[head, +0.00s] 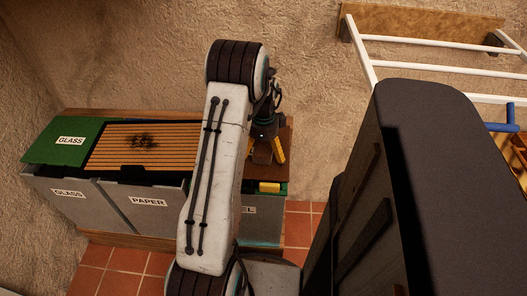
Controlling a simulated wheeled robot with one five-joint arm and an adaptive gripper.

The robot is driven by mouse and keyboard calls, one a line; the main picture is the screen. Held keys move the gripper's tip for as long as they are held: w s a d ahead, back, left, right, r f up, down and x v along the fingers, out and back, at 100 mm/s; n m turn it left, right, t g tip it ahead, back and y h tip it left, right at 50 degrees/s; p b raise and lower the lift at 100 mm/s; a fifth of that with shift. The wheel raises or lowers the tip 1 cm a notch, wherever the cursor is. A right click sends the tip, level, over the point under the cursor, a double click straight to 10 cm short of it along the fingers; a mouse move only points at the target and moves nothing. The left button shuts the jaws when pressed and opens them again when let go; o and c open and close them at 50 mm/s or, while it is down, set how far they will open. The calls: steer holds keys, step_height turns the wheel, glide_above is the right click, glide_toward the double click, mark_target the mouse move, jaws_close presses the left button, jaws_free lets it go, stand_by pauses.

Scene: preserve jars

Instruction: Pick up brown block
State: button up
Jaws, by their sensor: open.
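My gripper (265,153) is at the upper middle of the head view, to the right of my white arm, pointing down over the brown wooden surface at the right end of the bin row. It is open; one yellow-edged finger shows clearly on its right side. A small brown block (262,153) appears between or just below the fingers. I cannot tell whether the fingers touch it. My arm hides the area left of the gripper.
Grey bins stand along the wall, labelled GLASS (68,192) and PAPER (148,202). A green lid (62,143) and a slatted, dark-stained panel (110,157) lie on top. A yellow item (269,187) sits in the right bin. A white rail (430,42) is at upper right.

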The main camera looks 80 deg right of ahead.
mark_target(264, 148)
steer(key=shift+c, duration=0.2)
steer(key=c, duration=1.1)
steer(key=shift+r, duration=0.15)
steer(key=shift+r, duration=0.55)
step_height(264, 148, up, 3)
steer(key=shift+r+p, duration=0.1)
steer(key=shift+p, duration=0.4)
steer(key=s+a+r, duration=0.1)
steer(key=a+r, duration=0.1)
steer(key=a, duration=0.1)
steer(key=s+a+r, duration=0.1)
steer(key=a+r, duration=0.1)
steer(key=a, duration=0.2)
steer(key=s+a+r, duration=0.1)
steer(key=a+r, duration=0.1)
steer(key=a, duration=0.2)
steer(key=shift+s+a+r+p, duration=0.1)
steer(key=shift+s+r+p, duration=0.2)
steer(key=shift+s, duration=0.1)
steer(key=o, duration=0.4)
steer(key=c, duration=0.4)
